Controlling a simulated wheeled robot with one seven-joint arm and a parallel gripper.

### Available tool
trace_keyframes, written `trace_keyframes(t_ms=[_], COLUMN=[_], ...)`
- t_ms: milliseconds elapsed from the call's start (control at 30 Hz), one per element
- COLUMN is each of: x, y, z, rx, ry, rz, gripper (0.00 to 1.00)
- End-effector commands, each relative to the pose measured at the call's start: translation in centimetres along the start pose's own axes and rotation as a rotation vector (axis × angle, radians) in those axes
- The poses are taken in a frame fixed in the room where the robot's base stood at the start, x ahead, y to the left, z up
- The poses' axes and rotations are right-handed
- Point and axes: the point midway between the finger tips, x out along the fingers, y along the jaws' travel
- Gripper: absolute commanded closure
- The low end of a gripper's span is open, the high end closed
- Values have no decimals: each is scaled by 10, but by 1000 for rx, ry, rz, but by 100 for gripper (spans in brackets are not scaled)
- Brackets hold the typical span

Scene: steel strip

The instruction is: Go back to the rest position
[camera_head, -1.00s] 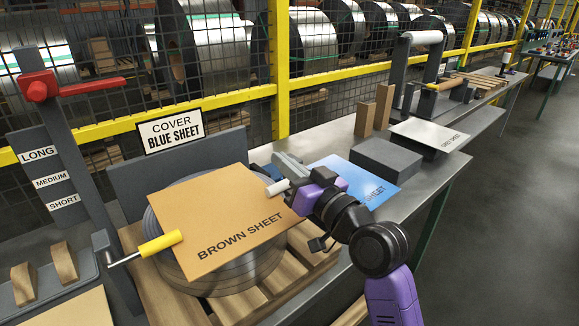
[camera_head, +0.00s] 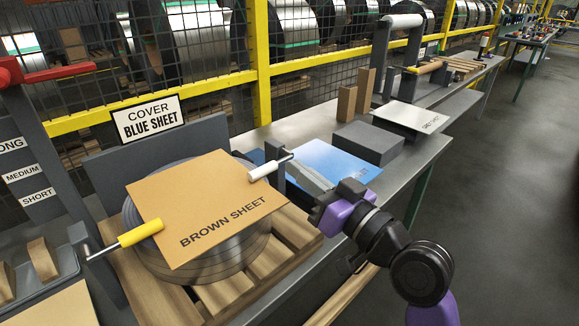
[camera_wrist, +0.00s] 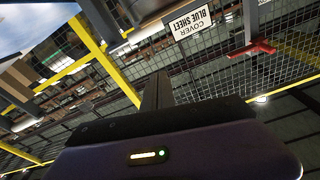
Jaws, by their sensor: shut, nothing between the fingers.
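My gripper (camera_head: 308,180) is to the right of the brown sheet (camera_head: 205,205) in the head view, near the white handle and the blue sheet. Its fingers are together and nothing shows between them. In the wrist view the closed fingers (camera_wrist: 157,90) stick up from the dark gripper body. The brown sheet lies flat on top of the round steel coil (camera_head: 215,268). The white handle (camera_head: 263,172) reaches over the sheet's right edge, and the yellow handle (camera_head: 140,232) over its left edge. My gripper appears clear of the sheet.
The blue sheet (camera_head: 330,160) lies behind my gripper, partly hidden by it. A grey block (camera_head: 368,143) and a grey sheet (camera_head: 411,117) stand farther back on the bench. A "COVER BLUE SHEET" sign (camera_head: 149,119) stands behind the coil. Open floor (camera_head: 510,210) lies to the right.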

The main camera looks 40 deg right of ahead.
Motion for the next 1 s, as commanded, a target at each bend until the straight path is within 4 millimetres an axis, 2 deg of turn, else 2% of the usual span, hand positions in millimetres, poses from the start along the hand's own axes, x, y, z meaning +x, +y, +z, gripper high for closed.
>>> trace_keyframes(t_ms=[267, 367, 500, 567, 767, 1000], x=[0, 0, -4, -11, -42, -97], y=[0, 3, 17, 23, 24, 0], z=[0, -7, -28, -27, -6, 34], rx=[3, 13, 1, -8, -36, -95], ry=[0, 28, 119, 146, 161, 101], rz=[0, 12, 77, 118, 200, 236], gripper=[100, 100, 100, 100, 100, 100])
